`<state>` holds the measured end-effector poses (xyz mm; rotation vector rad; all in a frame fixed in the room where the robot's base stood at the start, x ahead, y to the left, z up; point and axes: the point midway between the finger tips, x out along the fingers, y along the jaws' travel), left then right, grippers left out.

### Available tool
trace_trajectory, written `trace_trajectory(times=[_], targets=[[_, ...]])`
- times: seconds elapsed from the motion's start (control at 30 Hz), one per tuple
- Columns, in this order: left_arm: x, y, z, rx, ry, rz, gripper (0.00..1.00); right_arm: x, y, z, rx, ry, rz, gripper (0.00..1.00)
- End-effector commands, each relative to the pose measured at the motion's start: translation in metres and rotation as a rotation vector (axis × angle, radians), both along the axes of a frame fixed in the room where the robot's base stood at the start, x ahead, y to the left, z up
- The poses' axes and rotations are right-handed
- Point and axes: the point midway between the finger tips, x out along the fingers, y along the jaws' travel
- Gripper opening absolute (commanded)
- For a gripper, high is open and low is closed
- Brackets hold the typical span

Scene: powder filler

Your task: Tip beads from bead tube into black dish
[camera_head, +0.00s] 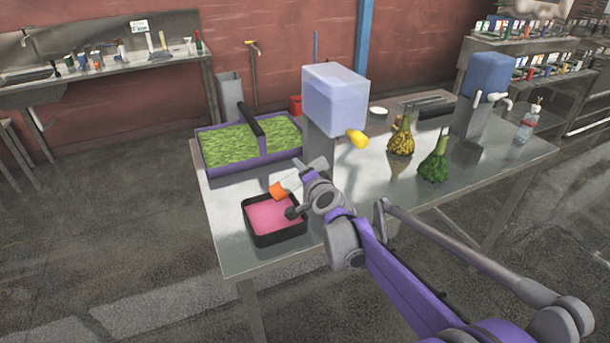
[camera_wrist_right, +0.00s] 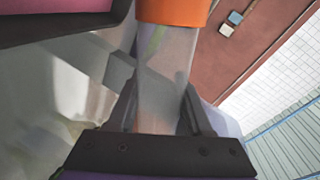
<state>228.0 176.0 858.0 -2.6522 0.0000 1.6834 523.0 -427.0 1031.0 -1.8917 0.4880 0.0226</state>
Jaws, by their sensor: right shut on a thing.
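The bead tube is clear with an orange end (camera_head: 278,191). It is tilted, orange end toward the black dish (camera_head: 277,238), over the dish's back edge. In the right wrist view, the tube (camera_wrist_right: 165,80) runs between the fingers of my right gripper (camera_wrist_right: 157,85), with its orange end (camera_wrist_right: 173,11) at the top. My right gripper is shut on the tube. The black dish is square, and its inside shows pink. The dish's dark edge also shows in the wrist view (camera_wrist_right: 60,27). I cannot make out beads in the tube. My left gripper is not in view.
A purple tray (camera_head: 212,172) of green material stands behind the dish. A clear tank with a yellow spout (camera_head: 357,138) stands at the table's middle. Two gourds (camera_head: 401,140) (camera_head: 434,164) stand to the right. The metal table is bare left of the dish.

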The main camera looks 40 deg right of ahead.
Motion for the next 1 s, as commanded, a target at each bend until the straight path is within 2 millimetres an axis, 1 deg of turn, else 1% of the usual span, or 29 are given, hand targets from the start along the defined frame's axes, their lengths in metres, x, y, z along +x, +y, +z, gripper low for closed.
trace_trajectory(times=[0.07,0.17,0.2,0.3,0.4,0.6,0.8,0.9,1.0], targets=[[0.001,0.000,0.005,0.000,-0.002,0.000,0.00,0.000,-0.001,0.004,0.029,-0.007,-0.001,0.00],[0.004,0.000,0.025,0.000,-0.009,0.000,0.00,0.000,-0.002,0.018,0.162,-0.042,-0.003,0.00],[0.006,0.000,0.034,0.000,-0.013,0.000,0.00,0.001,-0.002,0.026,0.250,-0.065,-0.003,0.00],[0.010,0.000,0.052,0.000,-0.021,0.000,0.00,0.001,-0.003,0.043,0.516,-0.129,-0.003,0.00],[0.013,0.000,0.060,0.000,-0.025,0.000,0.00,0.000,-0.003,0.055,0.763,-0.188,-0.001,0.00],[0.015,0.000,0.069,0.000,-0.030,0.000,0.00,0.000,-0.002,0.081,1.228,-0.298,0.001,0.00],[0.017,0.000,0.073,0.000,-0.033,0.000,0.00,0.000,-0.001,0.107,1.667,-0.402,0.002,0.00],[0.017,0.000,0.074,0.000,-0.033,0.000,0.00,0.000,0.000,0.116,1.825,-0.438,0.002,0.00],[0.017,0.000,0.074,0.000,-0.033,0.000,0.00,0.000,0.000,0.120,1.897,-0.455,0.002,0.00]])
